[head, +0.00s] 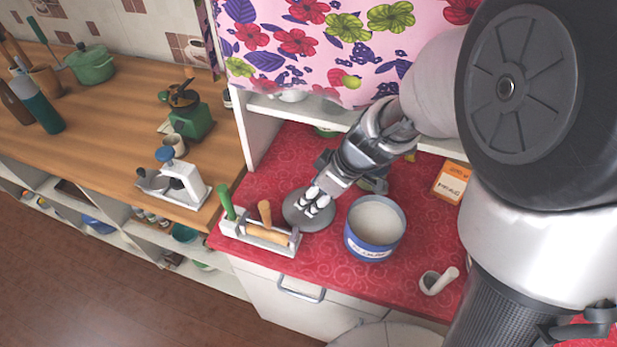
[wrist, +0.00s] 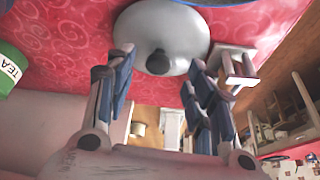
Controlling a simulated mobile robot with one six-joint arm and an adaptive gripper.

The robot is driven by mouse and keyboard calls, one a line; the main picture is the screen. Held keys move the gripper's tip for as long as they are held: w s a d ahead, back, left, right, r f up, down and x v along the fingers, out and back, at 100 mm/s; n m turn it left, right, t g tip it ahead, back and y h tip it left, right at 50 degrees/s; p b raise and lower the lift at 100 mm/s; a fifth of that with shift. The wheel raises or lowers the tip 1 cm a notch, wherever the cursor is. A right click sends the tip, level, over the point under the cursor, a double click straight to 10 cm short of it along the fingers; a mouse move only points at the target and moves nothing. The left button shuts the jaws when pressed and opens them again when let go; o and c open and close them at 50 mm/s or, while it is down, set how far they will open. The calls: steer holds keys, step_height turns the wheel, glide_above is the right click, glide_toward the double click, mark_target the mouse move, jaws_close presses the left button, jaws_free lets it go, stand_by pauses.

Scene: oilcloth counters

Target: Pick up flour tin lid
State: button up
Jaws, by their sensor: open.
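The flour tin lid is a round grey disc (head: 308,224) lying on the red patterned counter. In the wrist view the lid (wrist: 190,30) shows its dark round knob in the upper middle. My gripper (head: 318,203) is open above the lid, its white fingertips covering part of it in the head view. I cannot tell the exact gap to the lid. A blue tin (head: 375,230) with pale contents stands uncovered right of the lid.
A white holder (head: 282,248) with green and wooden handles stands close to the lid at the front left. An orange box (head: 451,182) and a small white cup (head: 432,283) stand to the right. A green TEA container (wrist: 10,72) shows at left in the wrist view.

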mark_target(309, 204)
steer(key=shift+b+x, duration=0.35)
steer(key=shift+x, duration=1.2)
steer(key=shift+w, duration=0.1)
steer(key=shift+c, duration=0.3)
jaws_close()
steer(key=shift+r, duration=0.1)
